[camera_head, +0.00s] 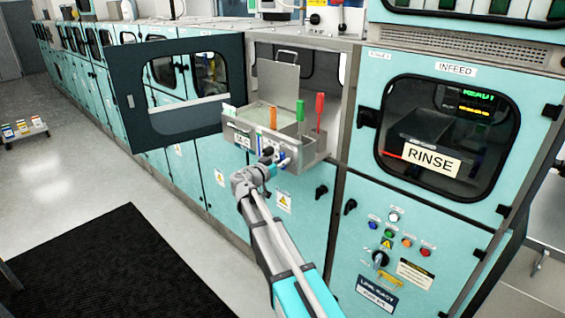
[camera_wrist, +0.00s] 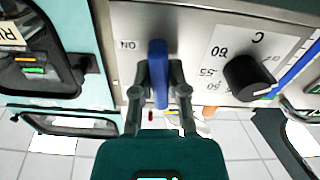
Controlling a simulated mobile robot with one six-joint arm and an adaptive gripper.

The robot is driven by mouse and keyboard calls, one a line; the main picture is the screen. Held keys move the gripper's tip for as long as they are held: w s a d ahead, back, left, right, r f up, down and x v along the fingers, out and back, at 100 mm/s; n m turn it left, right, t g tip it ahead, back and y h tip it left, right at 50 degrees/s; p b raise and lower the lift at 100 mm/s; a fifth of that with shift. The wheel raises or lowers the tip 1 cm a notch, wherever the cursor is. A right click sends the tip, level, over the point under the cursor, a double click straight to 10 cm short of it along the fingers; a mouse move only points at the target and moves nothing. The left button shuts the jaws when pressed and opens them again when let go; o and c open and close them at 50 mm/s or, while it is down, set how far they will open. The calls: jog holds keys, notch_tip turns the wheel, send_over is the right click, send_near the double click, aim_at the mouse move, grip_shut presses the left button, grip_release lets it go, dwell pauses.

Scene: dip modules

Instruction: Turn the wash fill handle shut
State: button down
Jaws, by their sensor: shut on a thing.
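A blue handle (camera_wrist: 158,60) stands out from the grey control panel (camera_wrist: 195,20) in the wrist view. It runs roughly up and down in that picture. My gripper (camera_wrist: 159,78) has one finger on each side of it and is shut on it. A small label (camera_wrist: 127,44) is just left of the handle. In the head view my gripper (camera_head: 268,163) is at the front panel below the open wash module, and it and my wrist hide most of the handle there. No label naming the handle as wash fill is readable.
A black dial (camera_wrist: 248,78) with temperature marks sits right of the handle. The dark-framed door (camera_head: 125,85) stands open to the left. The RINSE module (camera_head: 440,205) is to the right.

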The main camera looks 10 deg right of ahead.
jog(key=shift+m, duration=0.8)
jog(key=c, duration=0.6)
grip_release()
jog(key=shift+c, duration=0.2)
jog(key=v, duration=1.2)
